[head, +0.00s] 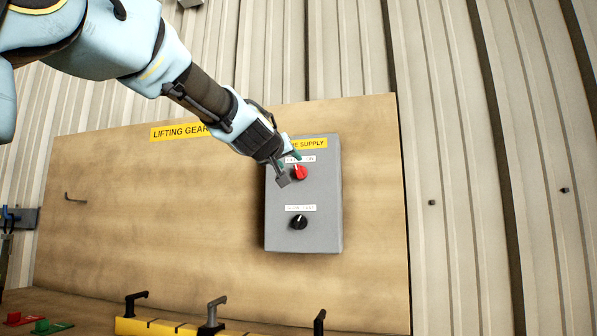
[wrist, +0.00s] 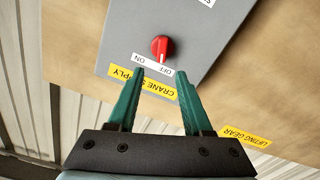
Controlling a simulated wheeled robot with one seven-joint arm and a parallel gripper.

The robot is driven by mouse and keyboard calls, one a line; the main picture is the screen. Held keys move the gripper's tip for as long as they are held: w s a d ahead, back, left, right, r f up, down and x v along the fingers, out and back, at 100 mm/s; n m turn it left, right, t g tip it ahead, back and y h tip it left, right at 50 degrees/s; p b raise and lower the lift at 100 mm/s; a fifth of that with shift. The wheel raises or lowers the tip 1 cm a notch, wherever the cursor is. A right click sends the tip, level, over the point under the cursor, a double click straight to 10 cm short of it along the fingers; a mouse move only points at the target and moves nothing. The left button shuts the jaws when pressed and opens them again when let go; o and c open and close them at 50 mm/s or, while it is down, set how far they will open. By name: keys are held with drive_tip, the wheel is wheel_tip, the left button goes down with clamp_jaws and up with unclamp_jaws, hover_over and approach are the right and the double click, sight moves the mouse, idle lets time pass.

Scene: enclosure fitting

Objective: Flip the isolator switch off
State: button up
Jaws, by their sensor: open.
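The isolator switch is a red rotary knob (head: 300,173) on the upper part of a grey box (head: 325,215) labelled as a supply. In the wrist view the red knob (wrist: 160,47) appears upside down, with an OFF/ON label beside it. A pale mark on the knob faces the label, seemingly leaning to the OFF side; its exact setting is hard to tell. My gripper (head: 290,168) is at the box's upper left, close to the knob. Its green fingers (wrist: 158,78) are apart and empty, with the knob ahead of the gap, not between them.
A black knob (head: 299,222) with a SLOW/FAST label sits below the red one. The box hangs on a wooden board (head: 150,210) with a hook (head: 75,198) at left. A yellow rack (head: 165,327) with black hooks stands below. The board right of the box is clear.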

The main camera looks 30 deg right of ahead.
sight(296, 167)
drive_tip(key=x, duration=0.8)
drive_tip(key=shift+p, duration=0.4)
drive_tip(key=shift+f, duration=0.1)
clamp_jaws()
